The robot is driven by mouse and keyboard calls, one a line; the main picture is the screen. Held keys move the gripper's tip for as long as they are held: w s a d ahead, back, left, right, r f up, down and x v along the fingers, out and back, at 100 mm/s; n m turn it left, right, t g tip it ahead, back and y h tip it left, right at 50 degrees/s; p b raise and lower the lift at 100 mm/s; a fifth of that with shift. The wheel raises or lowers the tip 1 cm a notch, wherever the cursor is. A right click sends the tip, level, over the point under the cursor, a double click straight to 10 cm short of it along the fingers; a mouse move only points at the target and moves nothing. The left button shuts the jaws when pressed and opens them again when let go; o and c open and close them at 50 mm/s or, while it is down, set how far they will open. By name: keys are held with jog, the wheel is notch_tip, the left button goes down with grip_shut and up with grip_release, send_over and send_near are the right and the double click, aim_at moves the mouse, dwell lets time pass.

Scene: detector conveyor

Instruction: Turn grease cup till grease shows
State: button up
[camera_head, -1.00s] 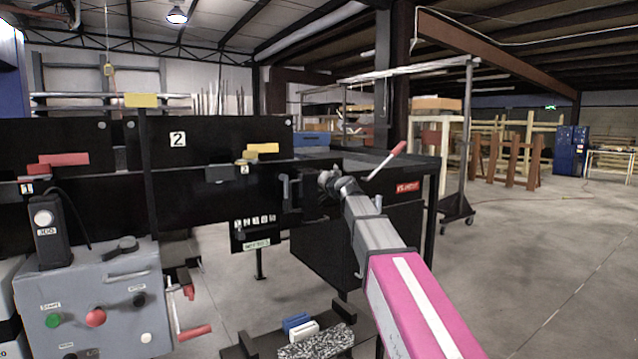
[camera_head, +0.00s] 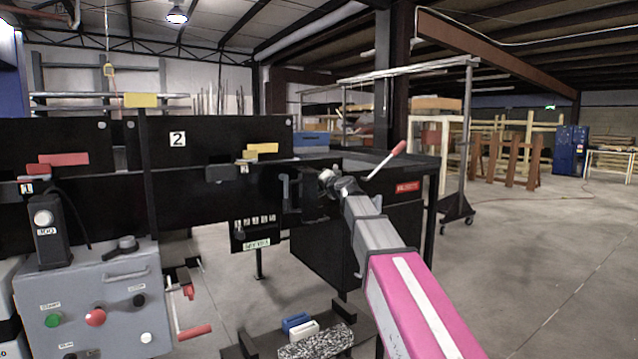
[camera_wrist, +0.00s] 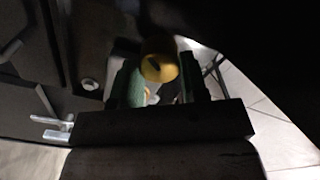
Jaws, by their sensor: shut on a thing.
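The grease cup (camera_wrist: 158,67), a small round yellow cap with a dark mark on its face, sits between the fingers of my gripper (camera_wrist: 160,78) in the wrist view. The green finger pads stand on either side of it, and my gripper is shut on it. In the head view my arm reaches to the black machine front, where my gripper (camera_head: 315,190) is dark against dark and the cup cannot be made out. I cannot see any grease; the shading around the cup is deep.
A lever with a red grip (camera_head: 385,162) rises right of my wrist. A black handle (camera_head: 285,190) is just left of my gripper. A grey control box (camera_head: 95,290) with buttons stands at left. Blue and white blocks (camera_head: 303,328) lie low in front. Open floor is at right.

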jog(key=o, duration=0.9)
jog(key=s+d+n, duration=0.6)
jog(key=s+n, duration=0.3)
jog(key=s+d+f+g+h, duration=0.1)
jog(key=s+f+g, duration=0.1)
jog(key=f, duration=0.7)
jog(key=s+d+f+m+g+h, duration=0.1)
jog(key=s+d+f+g, duration=0.1)
jog(key=f, duration=0.8)
jog(key=s+d+f+g+h, duration=0.2)
jog(key=f+g, duration=0.1)
jog(key=f, duration=0.7)
jog(key=shift+d+f, duration=0.2)
jog(key=shift+d, duration=0.05)
